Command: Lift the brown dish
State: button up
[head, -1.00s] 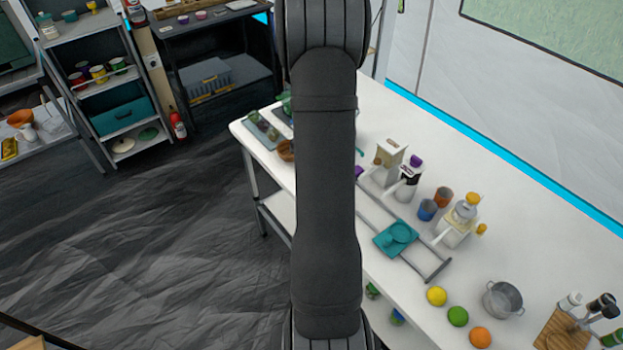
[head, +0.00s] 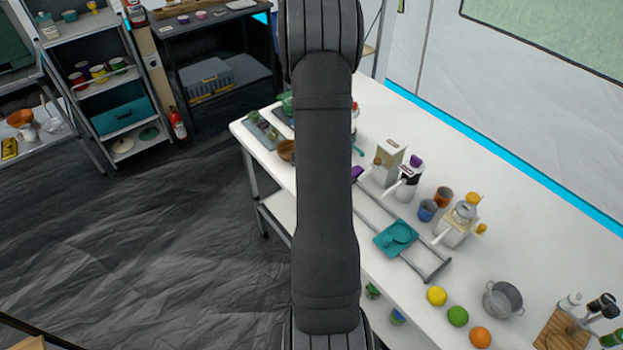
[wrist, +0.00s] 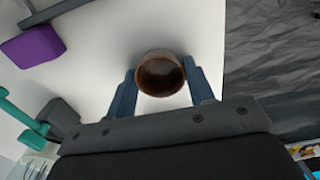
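The brown dish (head: 287,150) is a small round bowl on the white table in the head view, partly hidden behind my arm. In the wrist view the dish (wrist: 160,75) shows its dark hollow, between the two fingers of my gripper (wrist: 159,72). The fingers are apart, one on each side of the dish. Their tips lie close to its rim; I cannot tell whether they touch it. My gripper is hidden behind the arm in the head view.
A purple block (wrist: 33,47) and a teal object (wrist: 22,115) lie left of the dish in the wrist view. A dark tray (head: 262,128) with green items is beside the dish in the head view. The table edge is near the dish.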

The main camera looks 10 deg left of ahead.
jog(key=shift+r, duration=4.5)
jog(key=shift+c, duration=0.2)
jog(key=shift+w, duration=0.1)
